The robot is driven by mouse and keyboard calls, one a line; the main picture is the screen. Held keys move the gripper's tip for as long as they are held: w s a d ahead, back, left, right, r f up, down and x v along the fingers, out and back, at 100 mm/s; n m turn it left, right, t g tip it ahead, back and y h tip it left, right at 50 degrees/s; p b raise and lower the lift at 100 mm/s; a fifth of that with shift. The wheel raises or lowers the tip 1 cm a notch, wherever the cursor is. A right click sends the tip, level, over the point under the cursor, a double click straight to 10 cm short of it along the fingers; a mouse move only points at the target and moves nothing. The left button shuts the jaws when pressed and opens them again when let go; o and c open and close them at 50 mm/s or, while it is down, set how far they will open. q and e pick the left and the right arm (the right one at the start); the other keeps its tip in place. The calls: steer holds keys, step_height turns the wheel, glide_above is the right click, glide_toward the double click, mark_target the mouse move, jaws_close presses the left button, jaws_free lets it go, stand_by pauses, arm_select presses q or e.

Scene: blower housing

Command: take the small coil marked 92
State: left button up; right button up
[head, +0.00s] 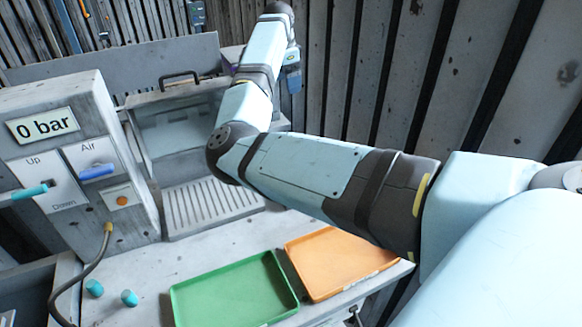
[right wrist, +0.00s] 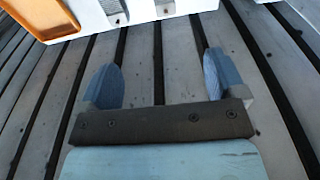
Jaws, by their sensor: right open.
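I cannot make out a coil marked 92 in either view. My right arm reaches from the right side across the head view. My right gripper (head: 292,77) is at its far end, small and partly hidden, near the slatted back wall. In the right wrist view the two blue fingers of my right gripper (right wrist: 163,78) stand wide apart with nothing between them. My left gripper is in neither view.
A grey machine (head: 85,142) reading "0 bar" stands at the left, beside a clear-fronted chamber (head: 182,128). A green tray (head: 235,293) and an orange tray (head: 335,262) lie on the bench. Two small teal pieces (head: 129,298) lie left of the green tray. My arm hides part of the bench.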

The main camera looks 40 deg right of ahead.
steer(key=f+b, duration=0.5)
steer(key=f, duration=0.3)
steer(key=f+b, duration=0.5)
steer(key=f, duration=0.3)
steer(key=d+f+b, duration=0.1)
steer(key=f+b, duration=0.4)
steer(key=f, duration=0.4)
steer(key=shift+w, duration=0.2)
steer(key=f, duration=0.2)
steer(key=f+b, duration=0.1)
steer(key=f, duration=0.1)
steer(key=shift+s+d, duration=0.15)
steer(key=shift+d, duration=0.15)
steer(key=shift+d+f, duration=0.1)
steer(key=shift+f, duration=0.4)
steer(key=shift+r, duration=0.1)
steer(key=shift+c, duration=0.4)
steer(key=c, duration=1.1)
steer(key=shift+c, duration=0.4)
arm_select(q)
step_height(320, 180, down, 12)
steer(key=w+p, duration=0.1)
steer(key=p, duration=0.1)
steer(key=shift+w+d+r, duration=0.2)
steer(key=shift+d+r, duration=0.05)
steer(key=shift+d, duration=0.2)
arm_select(e)
step_height(320, 180, up, 20)
